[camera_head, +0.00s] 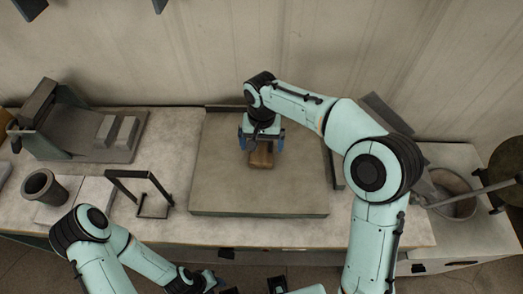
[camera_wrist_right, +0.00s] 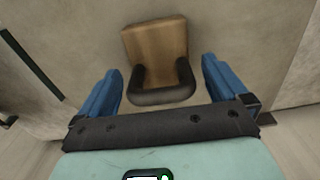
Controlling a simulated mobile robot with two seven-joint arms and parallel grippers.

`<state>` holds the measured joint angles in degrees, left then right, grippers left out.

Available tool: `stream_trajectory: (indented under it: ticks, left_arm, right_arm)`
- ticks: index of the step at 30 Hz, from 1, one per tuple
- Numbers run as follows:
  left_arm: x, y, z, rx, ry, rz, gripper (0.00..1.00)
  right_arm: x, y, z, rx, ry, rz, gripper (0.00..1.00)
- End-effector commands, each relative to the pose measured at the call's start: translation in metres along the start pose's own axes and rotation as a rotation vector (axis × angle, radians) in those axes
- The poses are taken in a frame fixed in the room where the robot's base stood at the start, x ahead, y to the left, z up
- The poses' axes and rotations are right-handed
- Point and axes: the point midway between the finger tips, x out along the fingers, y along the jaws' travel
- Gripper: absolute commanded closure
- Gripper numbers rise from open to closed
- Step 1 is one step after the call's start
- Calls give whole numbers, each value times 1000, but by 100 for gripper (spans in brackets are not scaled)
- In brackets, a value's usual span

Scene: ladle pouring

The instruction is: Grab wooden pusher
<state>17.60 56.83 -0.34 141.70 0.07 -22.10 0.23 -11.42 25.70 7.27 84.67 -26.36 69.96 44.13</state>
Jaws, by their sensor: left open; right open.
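The wooden pusher (camera_head: 261,157) lies on the grey slab in the middle of the table, below my right gripper (camera_head: 262,140). In the right wrist view the wooden pusher (camera_wrist_right: 157,52) shows a brown wooden block with a dark curved handle on the near side. My right gripper (camera_wrist_right: 160,85) is open, its blue fingers to the left and right of the handle, with gaps on both sides. How far above the pusher the fingers are I cannot tell. My left gripper (camera_head: 215,284) is at the bottom of the head view, away from the pusher, and is partly cut off.
The grey slab (camera_head: 215,185) is otherwise clear. To its left are a black wire frame (camera_head: 153,212), a dark cup (camera_head: 40,184) and a metal fixture with grey blocks (camera_head: 70,140). A round pan (camera_head: 455,207) with a long handle is at the right. A wall stands behind.

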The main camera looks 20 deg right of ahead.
Motion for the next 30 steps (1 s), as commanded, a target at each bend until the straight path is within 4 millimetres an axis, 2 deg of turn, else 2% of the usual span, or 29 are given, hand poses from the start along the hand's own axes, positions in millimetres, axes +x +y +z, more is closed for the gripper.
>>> stream_trajectory:
  ticks: [1,5,13,14,19,30]
  left_arm:
    - [1,-1,0,0,-1,0,57]
    - [3,-1,1,-1,-1,-1,57]
    - [3,-1,1,0,-1,-1,57]
    - [3,-1,1,0,-1,0,57]
    - [3,-1,1,-1,-1,-1,57]
    - [2,-1,1,0,-1,0,57]
  right_arm:
    - [9,0,1,0,-3,2,0]
    - [24,0,0,1,-1,2,0]
    - [26,0,0,1,1,-1,0]
    - [26,0,0,1,1,-1,3]
    - [26,0,0,1,1,0,59]
    - [22,0,0,1,3,-1,61]
